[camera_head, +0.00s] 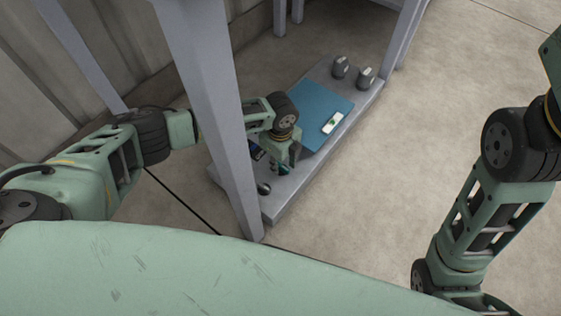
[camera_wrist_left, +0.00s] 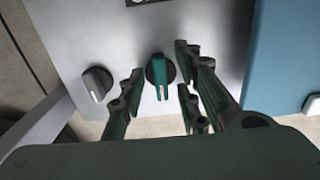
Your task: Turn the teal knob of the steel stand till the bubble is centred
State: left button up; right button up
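The teal knob (camera_wrist_left: 160,72) sits on the steel stand (camera_wrist_left: 80,40) in the left wrist view, its pointer with a pale tip aimed toward the bottom of the picture. My left gripper (camera_wrist_left: 158,78) is open, with fingers on both sides of the knob and visible gaps between. In the head view my left gripper (camera_head: 286,160) reaches down over the near end of the stand (camera_head: 300,185) and mostly hides the knob. The white bubble level (camera_head: 332,122) lies on the blue plate; its green vial is too small to read. My right gripper is out of view.
A grey knob (camera_wrist_left: 97,84) is left of the teal one. Two more grey knobs (camera_head: 340,66) (camera_head: 365,76) stand at the far end, past the blue plate (camera_head: 308,100). A grey upright post (camera_head: 215,110) stands close to my left arm. Open floor lies to the right.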

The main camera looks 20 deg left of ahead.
aim_at(280, 164)
pick_arm(q)
notch_tip(280, 164, up, 12)
jog(key=shift+f, duration=0.25)
dwell(0.9)
